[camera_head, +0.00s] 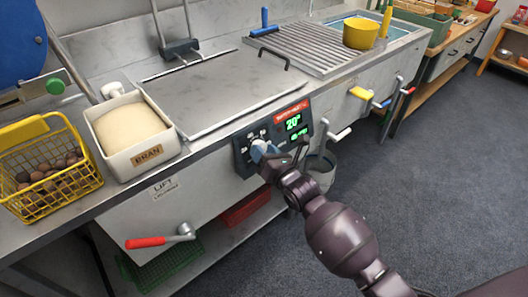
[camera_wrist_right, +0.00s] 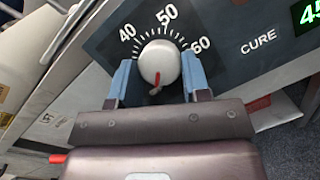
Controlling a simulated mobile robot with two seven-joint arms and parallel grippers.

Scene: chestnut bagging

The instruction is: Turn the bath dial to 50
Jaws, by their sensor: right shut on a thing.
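The bath dial (camera_wrist_right: 160,62) is a round pale knob with a red pointer mark on its lower side, away from the 40, 50 and 60 on its scale. It sits on the dark control panel (camera_head: 240,159) on the front of the steel bench. My right gripper (camera_wrist_right: 158,72) has its blue-grey fingers on either side of the dial and is shut on it. In the head view my right gripper (camera_head: 263,154) covers much of the dial. The green display (camera_head: 293,123) above reads 20°. My left gripper is not in view.
A flat steel lid (camera_head: 225,90) covers the bath behind the panel. A white BRAN bin (camera_head: 145,155) and a yellow basket (camera_head: 70,200) of chestnuts stand at left. A red-handled lever (camera_head: 150,242) and a white-handled lever (camera_head: 337,135) stick out from the front.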

